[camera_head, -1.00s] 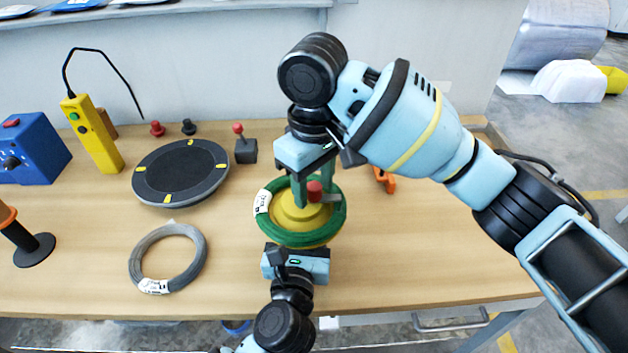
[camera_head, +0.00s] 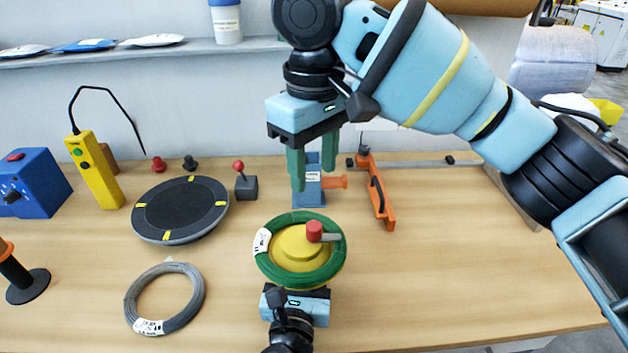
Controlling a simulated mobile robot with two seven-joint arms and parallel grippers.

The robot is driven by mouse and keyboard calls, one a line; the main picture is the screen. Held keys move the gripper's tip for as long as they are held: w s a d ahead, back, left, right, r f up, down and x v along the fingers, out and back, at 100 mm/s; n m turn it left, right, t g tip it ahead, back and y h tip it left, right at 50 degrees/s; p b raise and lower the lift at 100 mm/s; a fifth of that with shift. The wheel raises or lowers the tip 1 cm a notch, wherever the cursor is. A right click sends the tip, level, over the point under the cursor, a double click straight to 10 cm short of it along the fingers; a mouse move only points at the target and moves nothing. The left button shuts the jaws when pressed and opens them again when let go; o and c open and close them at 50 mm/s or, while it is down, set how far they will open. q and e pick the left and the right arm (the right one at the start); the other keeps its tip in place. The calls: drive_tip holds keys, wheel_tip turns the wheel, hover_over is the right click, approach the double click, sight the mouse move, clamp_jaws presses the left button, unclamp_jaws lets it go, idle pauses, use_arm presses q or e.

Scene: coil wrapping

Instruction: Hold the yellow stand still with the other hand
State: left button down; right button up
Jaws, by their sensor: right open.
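My right gripper (camera_head: 313,176) is open and empty, raised above and behind the stand, green fingers pointing down, clear of the knob.
A blue vise-like block with an orange handle (camera_head: 334,182) and an orange clamp (camera_head: 378,190) stand behind. A round black turntable (camera_head: 180,208) and a grey wire coil (camera_head: 196,290) lie to the left. The table right of the stand is clear.

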idle(0.4)
use_arm(q)
drive_tip(key=c, duration=0.9)
unclamp_jaws()
drive_tip(key=shift+c, duration=0.2)
drive_tip(key=shift+s+a, duration=0.2)
drive_tip(key=shift+s, duration=1.05)
drive_tip(key=shift+s+a, duration=0.2)
drive_tip(key=shift+s, duration=1.05)
drive_tip(key=shift+s+a, duration=0.2)
drive_tip(key=shift+s, duration=1.05)
